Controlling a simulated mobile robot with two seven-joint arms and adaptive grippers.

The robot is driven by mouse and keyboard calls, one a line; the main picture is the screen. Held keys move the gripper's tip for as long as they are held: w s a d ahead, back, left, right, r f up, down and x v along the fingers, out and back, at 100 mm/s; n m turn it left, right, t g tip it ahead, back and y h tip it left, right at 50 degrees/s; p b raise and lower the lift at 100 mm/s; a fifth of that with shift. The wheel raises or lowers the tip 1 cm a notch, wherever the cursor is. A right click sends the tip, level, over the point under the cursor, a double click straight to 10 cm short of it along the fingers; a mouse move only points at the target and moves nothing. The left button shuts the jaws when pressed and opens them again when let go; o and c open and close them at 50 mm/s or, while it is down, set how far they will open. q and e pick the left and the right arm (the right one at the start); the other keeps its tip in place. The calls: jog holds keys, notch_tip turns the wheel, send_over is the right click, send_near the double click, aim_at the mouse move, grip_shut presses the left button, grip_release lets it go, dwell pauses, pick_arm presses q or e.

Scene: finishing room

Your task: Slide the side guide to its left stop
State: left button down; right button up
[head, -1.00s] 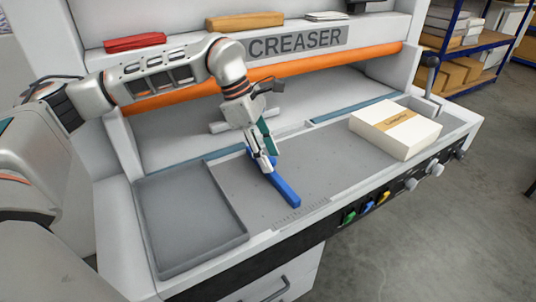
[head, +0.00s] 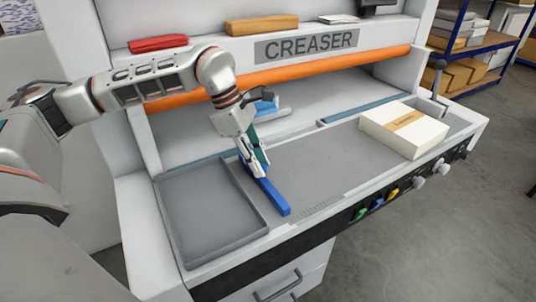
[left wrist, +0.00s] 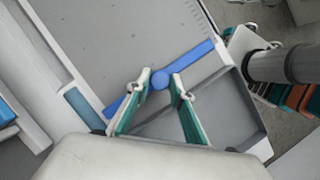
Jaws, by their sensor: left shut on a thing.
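The side guide is a blue bar (head: 277,198) on the grey bed of the creaser. It lies beside the right wall of the grey tray, with a narrow strip of bed visible at its front end. My left gripper (head: 257,170) reaches down onto the bar. In the left wrist view, the guide (left wrist: 197,61) runs diagonally, and the left gripper (left wrist: 161,80) has its fingertips on either side of the guide's round blue knob. Whether the guide touches a stop is not clear. My right gripper is not in view.
The grey tray (head: 263,221) sits left of the guide. A white box with a tan label (head: 388,131) stands on the right of the bed. A printed scale (head: 311,211) runs along the front edge. The bed between guide and box is clear.

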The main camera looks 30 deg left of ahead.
pick_arm(q)
jog(key=shift+s+a, duration=0.3)
jog(key=shift+s, duration=0.15)
jog(key=shift+s+f, duration=0.1)
jog(key=c, duration=2.1)
grip_release()
jog(key=o, duration=0.3)
jog(key=shift+s+a, duration=0.15)
